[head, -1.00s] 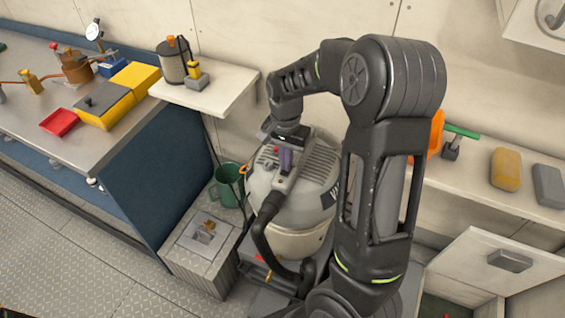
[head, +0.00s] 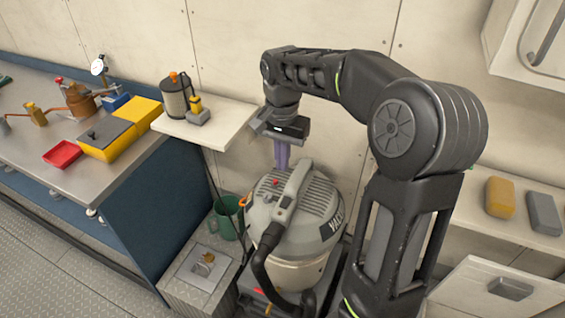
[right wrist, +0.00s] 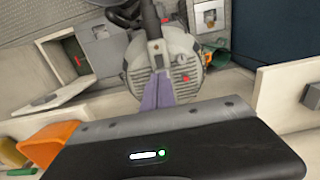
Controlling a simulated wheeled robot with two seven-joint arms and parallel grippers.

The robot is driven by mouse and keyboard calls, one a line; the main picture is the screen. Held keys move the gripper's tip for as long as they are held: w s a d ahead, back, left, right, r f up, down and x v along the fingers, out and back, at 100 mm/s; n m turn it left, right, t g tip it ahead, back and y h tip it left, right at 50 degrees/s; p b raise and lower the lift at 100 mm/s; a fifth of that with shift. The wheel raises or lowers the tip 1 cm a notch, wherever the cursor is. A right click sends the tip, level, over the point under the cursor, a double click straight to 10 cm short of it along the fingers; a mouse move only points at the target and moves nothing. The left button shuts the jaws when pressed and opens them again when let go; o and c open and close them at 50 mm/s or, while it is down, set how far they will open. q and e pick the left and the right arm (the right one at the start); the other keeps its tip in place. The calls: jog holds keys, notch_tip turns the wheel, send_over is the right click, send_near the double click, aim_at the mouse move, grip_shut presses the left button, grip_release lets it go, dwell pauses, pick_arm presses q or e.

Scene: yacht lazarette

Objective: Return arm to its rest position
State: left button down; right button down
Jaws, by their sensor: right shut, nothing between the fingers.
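My right arm comes in from the right in the head view and bends over toward the grey vacuum. My right gripper (head: 282,160) points down above the vacuum, with its purple fingers together and nothing between them. The fingers also show in the right wrist view (right wrist: 157,92), in front of the vacuum (right wrist: 185,65). The vacuum (head: 318,200) stands upright below the gripper, with a red button on top and a black hose at its front. The fingertips appear apart from the lid. My left gripper is not in view.
A white shelf (head: 215,132) with a canister (head: 178,97) is left of the gripper. A workbench (head: 50,128) with a yellow box (head: 138,108) stands further left. A right shelf holds a yellow sponge (head: 500,197) and grey block (head: 544,213). An open drawer (head: 480,280) juts out below.

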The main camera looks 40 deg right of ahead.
jog(key=shift+w, duration=0.1)
dwell(0.3)
jog(key=w+a+f+n+t, duration=0.4)
jog(key=w+a+f+n, duration=0.1)
jog(key=w, duration=0.4)
jog(key=s+a+f+n+t+y, duration=0.15)
jog(key=a+f+n, duration=0.25)
jog(key=a+f, duration=1.05)
jog(key=s+a+f+g+y, duration=0.1)
jog(key=s+a+f, duration=0.2)
jog(key=s+f, duration=0.2)
jog(key=s+a+f+n+g, duration=0.1)
jog(key=s+a+f, duration=0.3)
jog(key=s, duration=0.7)
jog(key=s+a+f+g+y, duration=0.1)
jog(key=s+a+f+g, duration=0.2)
jog(key=s+f, duration=0.4)
jog(key=shift+s+a+f+n+y, duration=0.35)
jog(key=shift+s+a, duration=0.35)
jog(key=shift+s, duration=0.4)
